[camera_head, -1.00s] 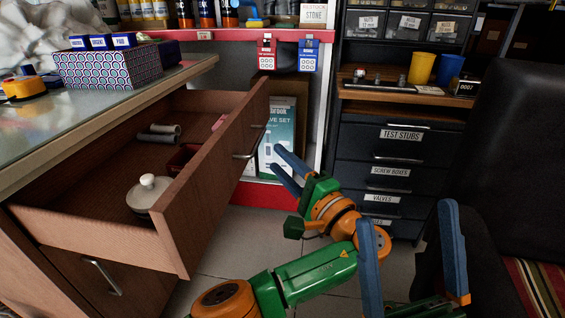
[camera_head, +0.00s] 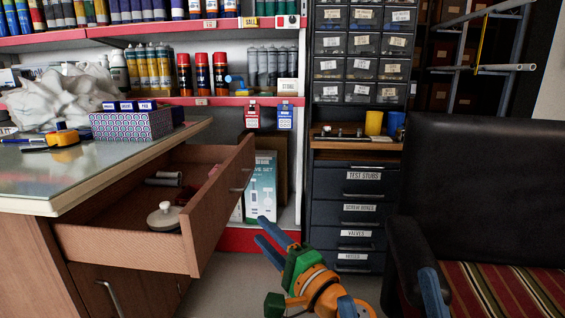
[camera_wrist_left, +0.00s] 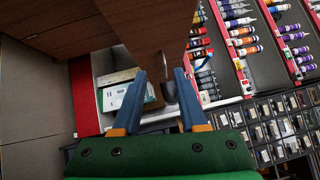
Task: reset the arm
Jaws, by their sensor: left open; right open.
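My left gripper (camera_head: 261,230) is open and empty in front of the open wooden drawer, to the right of its metal handle (camera_head: 239,180). In the left wrist view its two blue fingers (camera_wrist_left: 158,85) are spread. The drawer handle (camera_wrist_left: 169,82) shows beyond them, near the right finger; I cannot tell whether they touch. My right gripper (camera_head: 389,286) is open at the bottom edge of the head view, with only its blue fingertips showing.
The open drawer (camera_head: 215,205) holds a pale lidded pot (camera_head: 164,216) and grey cylinders (camera_head: 164,178). A counter (camera_head: 80,170) is above it at left. A dark drawer cabinet (camera_head: 347,210) stands behind my left gripper. A black seat with a striped cushion (camera_head: 495,292) is at right.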

